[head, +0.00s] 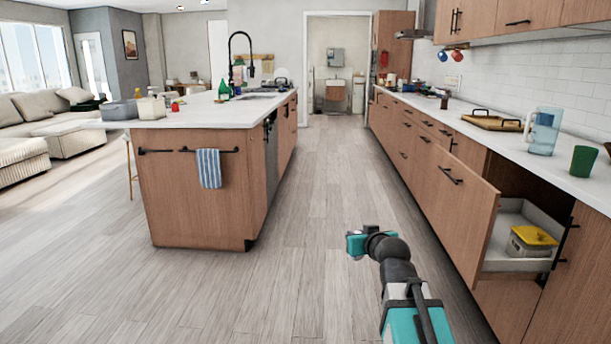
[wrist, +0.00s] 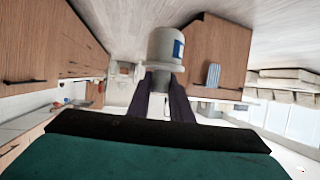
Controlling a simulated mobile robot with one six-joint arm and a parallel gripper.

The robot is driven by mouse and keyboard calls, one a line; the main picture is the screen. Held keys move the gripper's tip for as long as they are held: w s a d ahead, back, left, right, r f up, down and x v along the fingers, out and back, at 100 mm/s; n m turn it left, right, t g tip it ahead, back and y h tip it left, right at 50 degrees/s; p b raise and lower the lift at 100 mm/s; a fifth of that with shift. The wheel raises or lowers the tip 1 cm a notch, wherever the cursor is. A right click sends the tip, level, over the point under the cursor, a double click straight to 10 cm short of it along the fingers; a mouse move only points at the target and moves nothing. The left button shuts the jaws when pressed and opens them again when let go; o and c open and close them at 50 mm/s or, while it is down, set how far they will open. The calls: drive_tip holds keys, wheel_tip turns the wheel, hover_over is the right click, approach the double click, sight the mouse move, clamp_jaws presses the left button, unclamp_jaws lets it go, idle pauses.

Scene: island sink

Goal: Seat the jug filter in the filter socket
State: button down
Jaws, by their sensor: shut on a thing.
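The jug filter (wrist: 164,48) is a pale grey cylinder with a blue patch and a narrower lower part in the wrist view. My gripper (wrist: 162,82) is shut on that narrower part, its two dark fingers on either side. In the head view my arm reaches out over the floor of the aisle, and the fingers and the filter cannot be made out clearly. A clear, blue-tinted jug (head: 543,131) stands upright on the right counter, well apart from my gripper. I cannot make out the filter socket in either view.
A drawer (head: 512,265) stands open below the right counter, holding a container with a yellow lid (head: 534,236). A green cup (head: 583,161) and a tray (head: 491,121) flank the jug. The island (head: 200,190) is to the left. The aisle floor is clear.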

drive_tip(key=shift+w+d+r+m+h, duration=0.1)
drive_tip(key=shift+d+r+m+h, duration=0.5)
drive_tip(key=shift+d+m+h, duration=0.25)
drive_tip(key=shift+r+h+p, duration=0.25)
drive_tip(key=shift+r+p, duration=0.15)
drive_tip(key=shift+r, duration=0.1)
wheel_tip(320, 180, up, 23)
drive_tip(key=p, duration=2.2)
drive_tip(key=shift+f+p, duration=0.15)
drive_tip(key=shift+p, duration=0.25)
drive_tip(key=shift+w, duration=0.15)
